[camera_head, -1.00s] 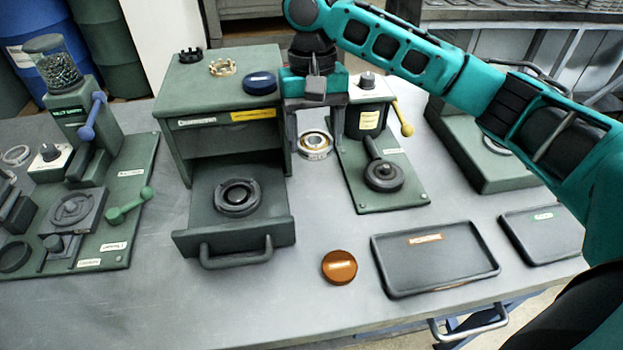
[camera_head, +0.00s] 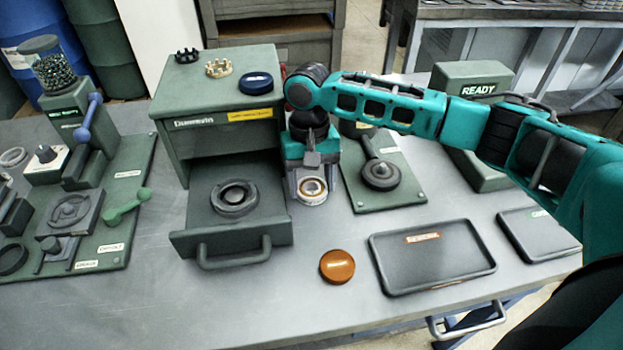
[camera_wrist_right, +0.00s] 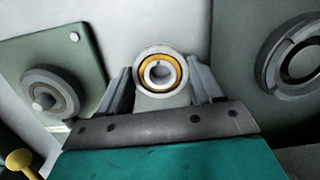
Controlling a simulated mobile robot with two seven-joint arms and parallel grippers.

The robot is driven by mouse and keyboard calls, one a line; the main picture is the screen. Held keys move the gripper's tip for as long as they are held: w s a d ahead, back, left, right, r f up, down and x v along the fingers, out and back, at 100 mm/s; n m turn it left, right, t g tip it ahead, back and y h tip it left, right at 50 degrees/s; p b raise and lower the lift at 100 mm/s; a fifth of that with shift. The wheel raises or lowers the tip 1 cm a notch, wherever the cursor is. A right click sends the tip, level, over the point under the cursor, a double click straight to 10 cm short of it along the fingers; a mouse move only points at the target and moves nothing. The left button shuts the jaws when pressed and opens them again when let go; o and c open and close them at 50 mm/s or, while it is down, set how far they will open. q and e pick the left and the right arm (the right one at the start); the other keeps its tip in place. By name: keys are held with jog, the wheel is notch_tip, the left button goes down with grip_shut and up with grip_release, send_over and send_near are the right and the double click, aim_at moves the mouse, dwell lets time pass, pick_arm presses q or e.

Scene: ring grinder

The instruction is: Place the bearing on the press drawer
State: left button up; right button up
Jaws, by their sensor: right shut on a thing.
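The bearing (camera_head: 312,198) is a silver ring with a gold-coloured inner band. My right gripper (camera_head: 312,188) points down and is shut on it. In the right wrist view the bearing (camera_wrist_right: 162,92) sits between the two fingers. The green press drawer (camera_head: 190,244) is pulled out, with a bar handle at its front and a dark round seat (camera_head: 234,197) in it. The gripper and bearing are just to the right of the drawer. The seat also shows at the right of the wrist view (camera_wrist_right: 272,75). My left gripper is not in view.
The press housing (camera_head: 215,150) stands behind the drawer, with several rings on top. A station with a round pad (camera_head: 381,174) is right of the gripper. An orange disc (camera_head: 337,266) and a dark tray (camera_head: 435,275) lie in front. The left holds a green multi-part station (camera_head: 110,235).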

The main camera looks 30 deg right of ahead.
jog(key=o, duration=0.9)
jog(key=shift+f, duration=0.15)
jog(key=shift+o, duration=0.2)
